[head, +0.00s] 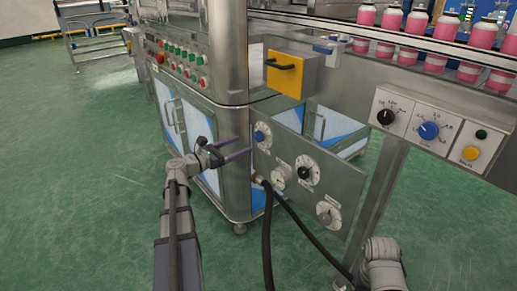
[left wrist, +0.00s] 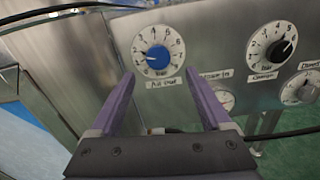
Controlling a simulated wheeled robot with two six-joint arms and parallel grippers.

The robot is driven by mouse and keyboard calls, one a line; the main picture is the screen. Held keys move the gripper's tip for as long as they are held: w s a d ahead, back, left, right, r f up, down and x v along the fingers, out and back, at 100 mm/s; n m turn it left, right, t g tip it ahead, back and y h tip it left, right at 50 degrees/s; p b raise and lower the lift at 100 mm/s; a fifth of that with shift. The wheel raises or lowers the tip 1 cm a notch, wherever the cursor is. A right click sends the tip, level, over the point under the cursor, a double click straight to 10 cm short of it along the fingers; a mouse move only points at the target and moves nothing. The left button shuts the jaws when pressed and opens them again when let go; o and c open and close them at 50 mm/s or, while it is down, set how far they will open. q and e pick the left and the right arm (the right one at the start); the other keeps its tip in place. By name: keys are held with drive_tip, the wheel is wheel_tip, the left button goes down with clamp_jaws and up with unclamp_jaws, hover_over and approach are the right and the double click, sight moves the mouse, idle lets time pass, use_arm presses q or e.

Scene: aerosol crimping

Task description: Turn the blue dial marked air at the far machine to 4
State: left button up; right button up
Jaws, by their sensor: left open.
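The blue dial (head: 261,136) sits at the upper left of the grey panel on the far machine. In the left wrist view the blue dial (left wrist: 158,58) has a round white numbered scale and a label beneath that seems to begin with "Air". The number it points at is too small to read surely. My left gripper (head: 250,144) is open, its purple fingers pointing at the panel just short of the dial. In the left wrist view its fingertips (left wrist: 159,74) are spread apart, with the dial between and beyond them. Nothing is between the fingers. My right gripper is out of view.
A black dial (head: 304,173) and small gauges share the panel. Black hoses (head: 268,215) hang below it. A yellow box (head: 285,75) juts out above. Another blue dial (head: 429,130) is on the near conveyor panel, under pink cans (head: 410,30).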

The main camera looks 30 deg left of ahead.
sight(258, 137)
use_arm(q)
drive_tip(key=shift+x, duration=3.85)
drive_tip(key=shift+a, duration=0.15)
clamp_jaws()
